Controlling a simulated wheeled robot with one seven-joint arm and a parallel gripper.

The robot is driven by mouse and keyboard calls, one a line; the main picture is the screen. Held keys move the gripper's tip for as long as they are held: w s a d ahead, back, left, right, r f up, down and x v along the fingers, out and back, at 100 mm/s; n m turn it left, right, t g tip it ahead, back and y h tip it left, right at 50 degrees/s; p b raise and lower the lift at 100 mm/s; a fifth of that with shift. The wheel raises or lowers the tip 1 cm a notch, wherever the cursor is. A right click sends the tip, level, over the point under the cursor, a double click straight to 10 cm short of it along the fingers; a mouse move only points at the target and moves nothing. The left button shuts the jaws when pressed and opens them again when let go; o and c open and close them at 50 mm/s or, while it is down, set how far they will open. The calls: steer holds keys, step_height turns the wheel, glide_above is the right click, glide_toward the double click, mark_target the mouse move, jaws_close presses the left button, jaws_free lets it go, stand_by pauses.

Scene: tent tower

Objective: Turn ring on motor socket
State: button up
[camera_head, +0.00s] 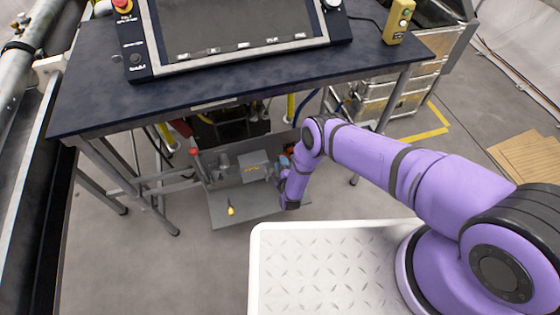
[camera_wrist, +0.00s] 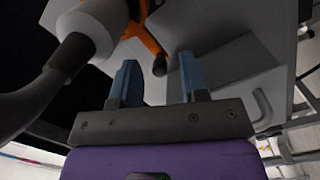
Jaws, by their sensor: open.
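My gripper (camera_wrist: 157,78) is open, its two blue-grey fingers apart with nothing between them in the wrist view. Ahead and to the left, a pale grey cylindrical connector (camera_wrist: 75,55) with a thick dark cable (camera_wrist: 30,105) runs toward a grey housing. An orange part (camera_wrist: 145,38) with a dark tip (camera_wrist: 160,66) shows just beyond the fingers, apart from them as far as I can tell. I cannot tell which part is the ring on the motor socket. In the head view, a grey motor-like box (camera_head: 254,167) sits under the table beside my arm's end; the fingers are mostly hidden.
A dark table (camera_head: 90,95) with a control panel (camera_head: 230,30) stands above the work area. A grey plate (camera_head: 240,205) with a small yellow item (camera_head: 231,211) lies below. Table legs and a metal case (camera_head: 385,95) bound the space. Floor in front is clear.

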steer(key=shift+w+a, duration=0.15)
steer(key=shift+w, duration=0.6)
steer(key=shift+c, duration=0.5)
jaws_close()
